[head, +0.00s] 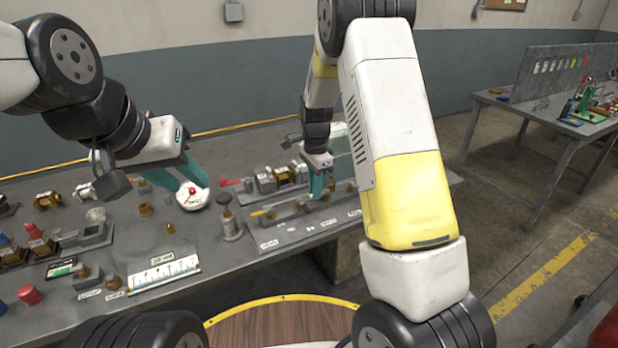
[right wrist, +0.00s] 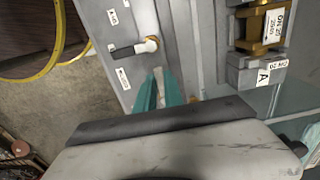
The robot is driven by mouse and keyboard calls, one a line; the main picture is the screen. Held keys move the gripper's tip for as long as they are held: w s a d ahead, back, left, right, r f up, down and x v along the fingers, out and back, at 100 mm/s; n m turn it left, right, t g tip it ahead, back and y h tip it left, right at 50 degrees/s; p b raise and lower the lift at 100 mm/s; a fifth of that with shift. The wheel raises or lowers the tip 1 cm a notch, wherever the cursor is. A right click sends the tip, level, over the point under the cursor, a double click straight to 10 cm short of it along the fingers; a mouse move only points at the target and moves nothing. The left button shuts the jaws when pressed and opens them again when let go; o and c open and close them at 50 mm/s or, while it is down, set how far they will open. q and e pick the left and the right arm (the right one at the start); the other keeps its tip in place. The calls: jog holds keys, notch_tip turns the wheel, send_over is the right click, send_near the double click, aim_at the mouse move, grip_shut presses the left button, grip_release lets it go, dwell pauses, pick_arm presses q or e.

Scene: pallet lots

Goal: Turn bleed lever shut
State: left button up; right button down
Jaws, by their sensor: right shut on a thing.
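My right gripper (head: 319,184) is over the valve plate on the bench. In the right wrist view its teal fingers (right wrist: 160,92) are closed on a narrow pale piece (right wrist: 158,76), which appears to be the bleed lever; the fingers hide most of it. Next to it, a black-handled lever (right wrist: 127,51) with a pale, brass-coloured end lies apart from the fingers. In the head view a yellow lever (head: 263,211) shows left of my right gripper.
Brass and grey fittings (head: 283,178) stand behind the valve plate (head: 300,233). A grey cylinder with a knob (head: 230,222) stands left of it. A labelled scale block (head: 163,274) lies near the bench's front edge. Several small fittings crowd the left. Another table (head: 545,115) stands right.

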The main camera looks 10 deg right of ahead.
jog(key=shift+w, duration=0.1)
jog(key=c, duration=1.5)
grip_release()
jog(key=shift+o, duration=0.2)
notch_tip(320, 180, up, 8)
jog(key=s+d+r+n+t+y, duration=0.25)
jog(key=s+r+n, duration=0.55)
jog(key=s+r, duration=0.6)
jog(key=s+r+n+t, duration=0.2)
jog(key=s+n, duration=0.4)
jog(key=s, duration=0.7)
jog(key=shift+s+d+n+t, duration=0.2)
jog(key=shift+d+n+t, duration=0.15)
jog(key=shift+t, duration=0.5)
